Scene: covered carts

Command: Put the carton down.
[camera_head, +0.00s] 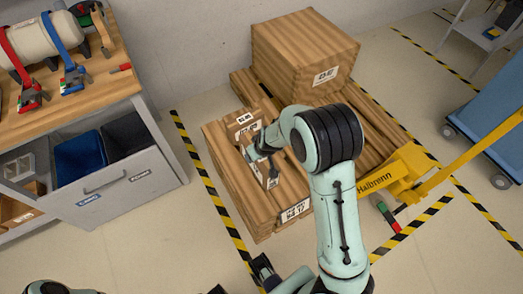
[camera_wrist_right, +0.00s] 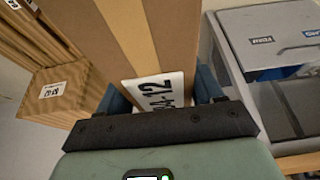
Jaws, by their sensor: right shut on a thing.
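My right gripper (camera_head: 254,153) reaches over the left part of the wood-grain load and is shut on a carton (camera_head: 262,172). From the head, my arm and gripper hide part of the carton. I cannot tell whether it touches the box below. Dark parts of what may be my left gripper (camera_head: 240,279) show at the bottom edge, mostly cut off.
A large wood-grain box (camera_head: 290,55) stands at the back of the load. A yellow pallet truck (camera_head: 395,175) is at right, a blue cart (camera_head: 490,115) beyond it. A workbench with an open drawer (camera_head: 130,195) is at left. Striped tape (camera_head: 205,175) marks the floor.

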